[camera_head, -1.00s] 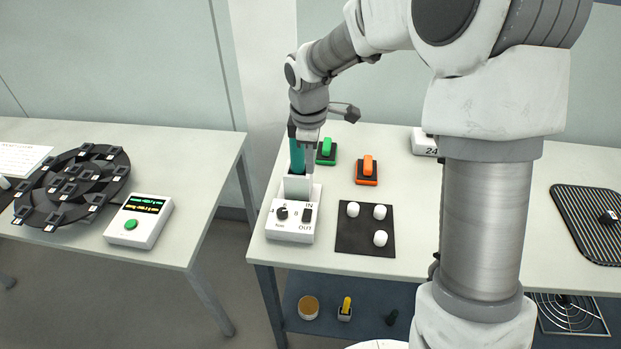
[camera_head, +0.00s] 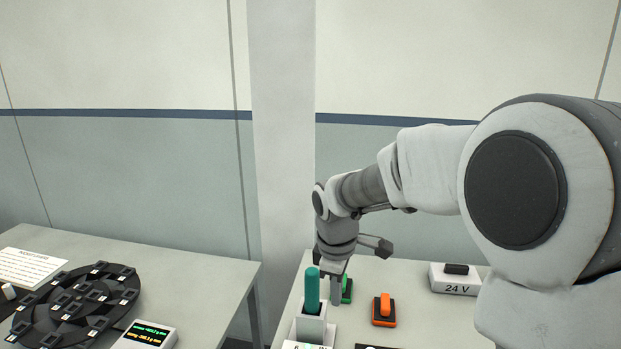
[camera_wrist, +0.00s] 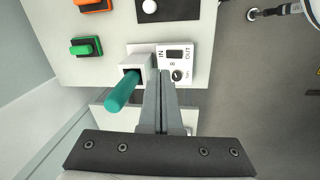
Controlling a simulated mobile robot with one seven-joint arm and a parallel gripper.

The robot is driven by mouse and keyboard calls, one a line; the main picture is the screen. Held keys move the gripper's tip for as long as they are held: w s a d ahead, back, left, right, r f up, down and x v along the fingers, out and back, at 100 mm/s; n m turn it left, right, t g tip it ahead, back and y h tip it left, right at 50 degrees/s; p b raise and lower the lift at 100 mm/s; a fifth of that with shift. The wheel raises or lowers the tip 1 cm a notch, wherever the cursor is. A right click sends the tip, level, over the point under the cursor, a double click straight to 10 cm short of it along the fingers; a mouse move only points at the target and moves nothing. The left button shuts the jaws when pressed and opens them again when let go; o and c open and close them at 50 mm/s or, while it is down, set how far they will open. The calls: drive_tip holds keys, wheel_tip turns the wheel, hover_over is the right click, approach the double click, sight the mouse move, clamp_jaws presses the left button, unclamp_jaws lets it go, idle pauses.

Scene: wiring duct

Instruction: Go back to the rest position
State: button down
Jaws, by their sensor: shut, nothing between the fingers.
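My gripper (camera_head: 336,290) points down over the right-hand table, just beside a teal rod (camera_head: 312,289). In the wrist view my gripper (camera_wrist: 161,80) has its two fingers together with nothing between them. The teal rod (camera_wrist: 122,92) stands in the square holder of a white box (camera_wrist: 174,64) with a knob, a switch and IN and OUT marks. In the head view the white holder (camera_head: 311,326) shows below the rod, and the box's front is cut off by the picture's lower edge.
A green-handled block (camera_head: 347,290), an orange-handled block (camera_head: 384,310) and a white 24 V box (camera_head: 455,279) stand on the same table. The left table holds a black round carousel (camera_head: 72,306) and a white display box (camera_head: 147,336). A gap separates the tables.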

drive_tip(key=s+d+r+m+t, duration=0.1)
drive_tip(key=s+d+r+m, duration=0.2)
drive_tip(key=s, duration=0.4)
drive_tip(key=s+d+r+m+t, duration=0.1)
drive_tip(key=s+d+r+m, duration=0.1)
drive_tip(key=s+m, duration=0.4)
drive_tip(key=s+d+r+m+t, duration=0.1)
drive_tip(key=s+d+r+m, duration=0.2)
drive_tip(key=s, duration=0.6)
drive_tip(key=shift+s+d+r+m+t+y, duration=0.3)
drive_tip(key=shift+r+m+t, duration=0.1)
drive_tip(key=shift+r+m, duration=0.45)
drive_tip(key=shift+a, duration=0.15)
